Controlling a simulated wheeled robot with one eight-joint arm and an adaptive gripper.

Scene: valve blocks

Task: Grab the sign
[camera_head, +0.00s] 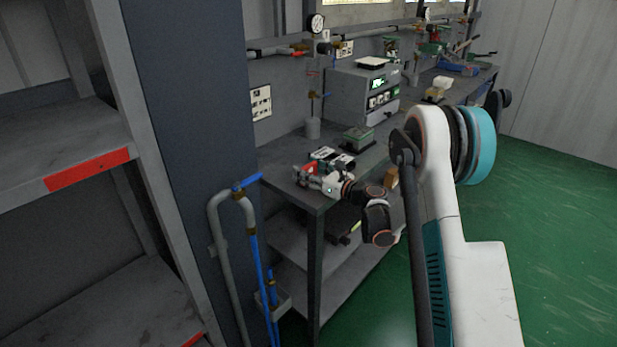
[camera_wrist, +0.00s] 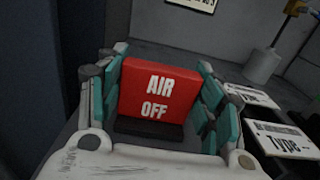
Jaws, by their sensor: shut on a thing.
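A red sign (camera_wrist: 158,92) with white letters "AIR OFF" stands between the two teal-padded fingers of my gripper (camera_wrist: 160,108) in the wrist view. The fingers are shut on it, one at each side. In the head view my gripper (camera_head: 312,174) is over the near left end of the workbench, with a bit of red showing at it. I cannot tell whether the sign still touches the bench. Two white signs with black letters lie to the right in the wrist view, one nearer (camera_wrist: 284,140) and one farther (camera_wrist: 250,95).
The grey workbench (camera_head: 318,196) carries a green-topped box (camera_head: 358,138), a grey cylinder (camera_head: 313,128) and a device with a green display (camera_head: 362,92). Blue and grey pipes (camera_head: 255,240) stand at its left end. A shelf (camera_head: 60,165) is at far left. Green floor is clear at right.

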